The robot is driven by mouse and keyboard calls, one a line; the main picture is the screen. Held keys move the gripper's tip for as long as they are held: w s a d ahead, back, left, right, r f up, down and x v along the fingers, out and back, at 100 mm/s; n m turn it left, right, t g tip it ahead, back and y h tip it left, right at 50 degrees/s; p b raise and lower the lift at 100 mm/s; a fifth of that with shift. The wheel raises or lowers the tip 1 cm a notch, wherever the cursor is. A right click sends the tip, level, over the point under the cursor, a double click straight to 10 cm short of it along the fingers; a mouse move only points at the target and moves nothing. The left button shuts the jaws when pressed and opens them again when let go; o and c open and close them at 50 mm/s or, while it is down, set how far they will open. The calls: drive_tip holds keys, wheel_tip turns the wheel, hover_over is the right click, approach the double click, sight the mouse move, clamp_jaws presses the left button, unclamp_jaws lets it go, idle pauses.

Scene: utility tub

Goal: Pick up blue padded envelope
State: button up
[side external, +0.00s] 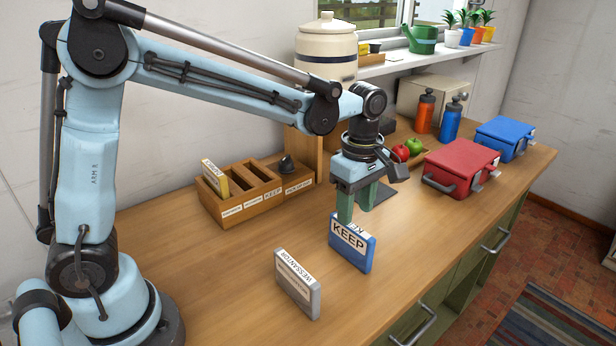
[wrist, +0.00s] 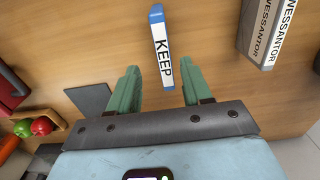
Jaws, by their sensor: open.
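A blue slab-shaped item with a white "KEEP" label (side external: 350,252) stands upright on the wooden bench. It is the only blue envelope-like thing near my gripper; its padding cannot be made out. In the wrist view its narrow labelled edge (wrist: 161,46) faces the camera. My gripper (side external: 356,207) is just above it, with its green fingers pointing down. In the wrist view the open fingers (wrist: 161,74) are on either side of the line of the blue item, with nothing clamped between them. Whether the fingertips reach below its top edge is hard to tell.
A grey item labelled "WESSANTOR" (side external: 297,284) stands on the bench nearby. A wooden slotted organizer (side external: 235,214) holds a yellow item (side external: 215,178). A red case (side external: 460,168), blue case (side external: 505,137), bottles and fruit are toward the back right.

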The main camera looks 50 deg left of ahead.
sight(351, 235)
drive_tip(key=shift+s+f, duration=0.15)
drive_tip(key=shift+f, duration=1.65)
drive_tip(key=shift+s+f, duration=0.1)
drive_tip(key=shift+f, duration=1.65)
clamp_jaws()
